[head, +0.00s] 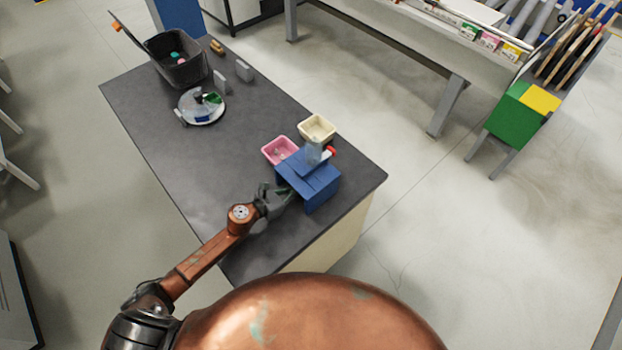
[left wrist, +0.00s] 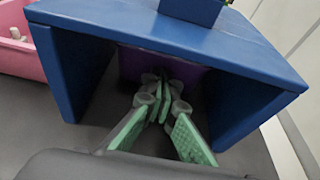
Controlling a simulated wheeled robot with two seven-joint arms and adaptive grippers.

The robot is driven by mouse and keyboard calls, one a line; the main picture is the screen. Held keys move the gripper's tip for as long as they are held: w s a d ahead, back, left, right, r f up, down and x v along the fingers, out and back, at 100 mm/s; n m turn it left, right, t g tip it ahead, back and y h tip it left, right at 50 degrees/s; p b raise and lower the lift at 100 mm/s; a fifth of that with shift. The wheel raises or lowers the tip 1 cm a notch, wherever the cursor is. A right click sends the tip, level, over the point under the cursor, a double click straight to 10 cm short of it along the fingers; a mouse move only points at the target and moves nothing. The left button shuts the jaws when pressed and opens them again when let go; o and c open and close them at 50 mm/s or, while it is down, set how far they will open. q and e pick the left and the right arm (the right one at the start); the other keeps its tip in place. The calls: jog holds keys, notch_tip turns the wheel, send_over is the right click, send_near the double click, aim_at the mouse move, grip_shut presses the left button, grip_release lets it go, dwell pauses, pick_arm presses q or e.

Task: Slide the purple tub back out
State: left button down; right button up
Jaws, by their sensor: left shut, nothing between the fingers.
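The purple tub (left wrist: 133,62) shows in the left wrist view as a dark purple face deep under a blue cover (left wrist: 75,75), behind my fingers. The cover has a flat top and two side walls, and it also stands near the table's right end in the head view (head: 320,190). My left gripper (left wrist: 165,85) reaches in through the open side, its green-padded fingers shut with nothing between them. Its tips are in front of the tub; whether they touch it I cannot tell. In the head view the tub is hidden, and my left gripper (head: 277,195) is at the cover's left opening.
A pink bin (head: 280,151) and a cream bin (head: 317,128) stand just behind the cover. A clear container (head: 314,152) is on or by its top. A round tray (head: 203,107) and a black crate (head: 180,62) are farther back. The table's left middle is clear.

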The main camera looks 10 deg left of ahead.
pick_arm(q)
jog(key=shift+w+d, duration=0.8)
jog(key=shift+w, duration=0.25)
jog(key=shift+w+d, duration=0.8)
jog(key=shift+w, duration=0.2)
